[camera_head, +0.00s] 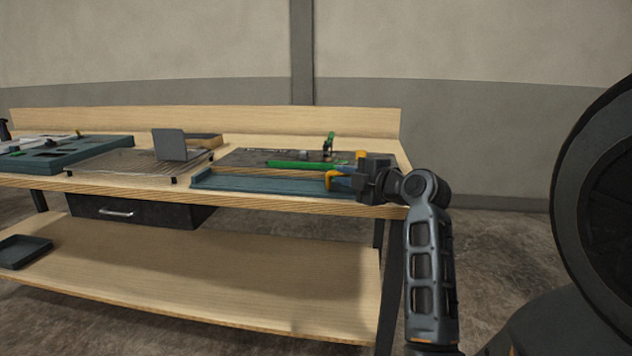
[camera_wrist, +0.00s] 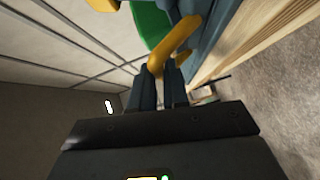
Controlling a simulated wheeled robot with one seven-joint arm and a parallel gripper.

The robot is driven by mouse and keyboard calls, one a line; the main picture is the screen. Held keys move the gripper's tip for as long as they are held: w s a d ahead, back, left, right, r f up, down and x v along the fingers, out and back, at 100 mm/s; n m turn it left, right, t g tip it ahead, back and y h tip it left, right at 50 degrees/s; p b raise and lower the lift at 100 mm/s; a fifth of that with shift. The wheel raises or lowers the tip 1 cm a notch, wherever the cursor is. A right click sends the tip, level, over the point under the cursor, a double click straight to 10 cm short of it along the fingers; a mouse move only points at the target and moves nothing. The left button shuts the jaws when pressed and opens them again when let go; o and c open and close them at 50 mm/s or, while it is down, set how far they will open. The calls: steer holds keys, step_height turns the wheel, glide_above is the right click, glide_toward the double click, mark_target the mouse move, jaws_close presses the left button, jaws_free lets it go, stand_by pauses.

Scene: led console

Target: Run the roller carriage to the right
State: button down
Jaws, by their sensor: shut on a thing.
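The roller carriage shows as a yellow handle (camera_head: 330,180) at the right end of a long blue track (camera_head: 262,183) along the bench's front edge. A second yellow part (camera_head: 361,155) stands just behind my gripper (camera_head: 347,182); I cannot tell how it joins the handle. My gripper reaches in from the right. In the wrist view, my gripper (camera_wrist: 161,75) is shut on the curved yellow handle (camera_wrist: 178,42), with a green part (camera_wrist: 150,24) beyond it. The gripper hides part of the carriage and the track's right end.
A dark panel with a green bar (camera_head: 298,163) lies behind the track, with a small green upright (camera_head: 330,141) on it. A grey upright plate (camera_head: 170,145) and a blue tray (camera_head: 60,155) are farther left. The wooden bench ends just right of my gripper.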

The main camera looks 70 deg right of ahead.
steer(key=s, duration=0.2)
steer(key=s+d+b, duration=0.1)
steer(key=s, duration=0.5)
steer(key=shift+d+f, duration=0.1)
steer(key=shift+d, duration=0.15)
steer(key=shift+s, duration=0.1)
steer(key=c, duration=1.4)
jaws_free()
steer(key=shift+d, duration=0.15)
steer(key=shift+o, duration=1.4)
steer(key=shift+a, duration=0.2)
steer(key=v, duration=0.7)
steer(key=shift+s+a, duration=0.15)
steer(key=shift+s, duration=0.1)
